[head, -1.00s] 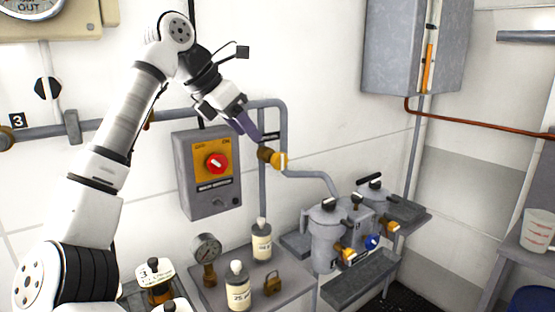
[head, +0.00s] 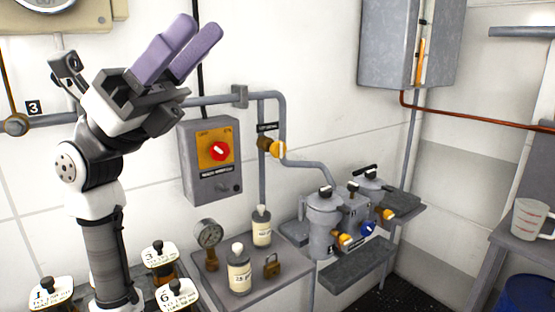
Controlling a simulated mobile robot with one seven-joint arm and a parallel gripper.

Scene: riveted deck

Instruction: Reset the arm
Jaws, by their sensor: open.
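My gripper (head: 182,45) is raised at the upper left of the head view, in front of the white wall. Its two purple fingers point up and to the right, with a gap between them, and nothing is held. My arm rises from the bottom left and bends at the wrist below the gripper. The gripper appears above and to the left of the grey switch box (head: 212,185) with its red knob (head: 220,151), and hides part of the pipe behind it.
A small table holds a gauge (head: 208,234), two bottles (head: 239,270) (head: 261,227) and a padlock (head: 272,266). Grey canisters (head: 323,222) stand to the right. Labelled jars (head: 161,263) stand near my arm's base. A cabinet (head: 408,40) hangs upper right.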

